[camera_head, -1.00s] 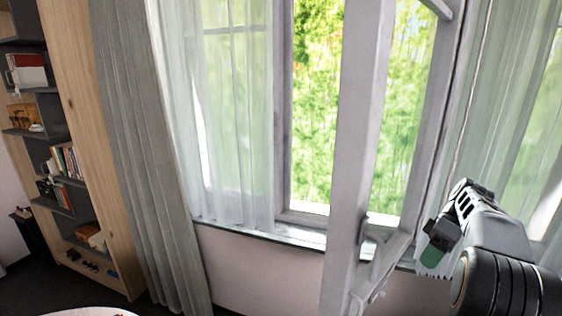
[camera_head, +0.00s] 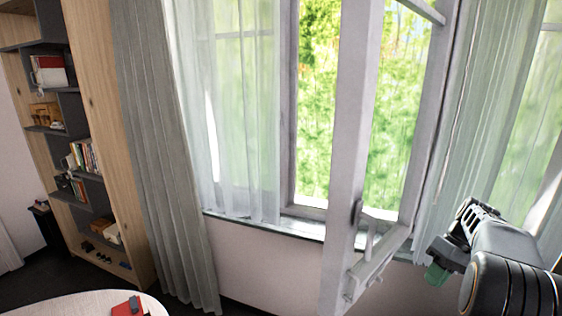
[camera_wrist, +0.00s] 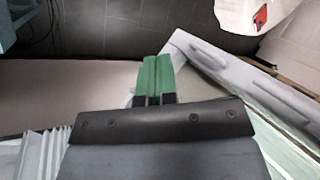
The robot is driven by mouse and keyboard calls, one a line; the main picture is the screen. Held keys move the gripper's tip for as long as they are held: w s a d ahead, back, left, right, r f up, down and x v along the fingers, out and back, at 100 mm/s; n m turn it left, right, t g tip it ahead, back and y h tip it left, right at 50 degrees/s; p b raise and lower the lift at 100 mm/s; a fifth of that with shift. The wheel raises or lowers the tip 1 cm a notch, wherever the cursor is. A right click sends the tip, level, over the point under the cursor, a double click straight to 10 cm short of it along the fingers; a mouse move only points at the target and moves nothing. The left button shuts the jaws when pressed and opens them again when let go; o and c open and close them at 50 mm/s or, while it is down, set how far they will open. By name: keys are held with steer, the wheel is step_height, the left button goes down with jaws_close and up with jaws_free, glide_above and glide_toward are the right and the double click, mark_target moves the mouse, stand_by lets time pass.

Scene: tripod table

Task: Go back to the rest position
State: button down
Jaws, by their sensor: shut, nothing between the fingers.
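My gripper (camera_head: 437,274) is at the lower right of the head view, in front of the window wall and right of the open window sash. Its green fingers (camera_wrist: 158,78) show in the middle of the wrist view, pressed together with nothing between them. The open window sash (camera_head: 345,200) stands out into the room, close left of my gripper. In the wrist view its pale frame (camera_wrist: 225,70) runs from beside the fingertips toward the right. Whether the fingers touch it I cannot tell.
A round white table (camera_head: 75,305) with a red object (camera_head: 128,306) on it is at the lower left. A wooden bookshelf (camera_head: 105,130) and a grey curtain (camera_head: 160,150) stand at the left. Dark floor (camera_wrist: 120,25) is clear beyond the gripper.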

steer(key=s+a+m+t+h, duration=0.1)
steer(key=s+a+t+h, duration=0.1)
steer(key=s+a, duration=0.4)
steer(key=s+a+m+t+h, duration=0.1)
steer(key=s+a+t+h, duration=0.2)
steer(key=a, duration=1.2)
steer(key=s+t, duration=0.2)
steer(key=s, duration=0.2)
steer(key=shift+s+r+h, duration=0.2)
steer(key=shift+r+h, duration=0.1)
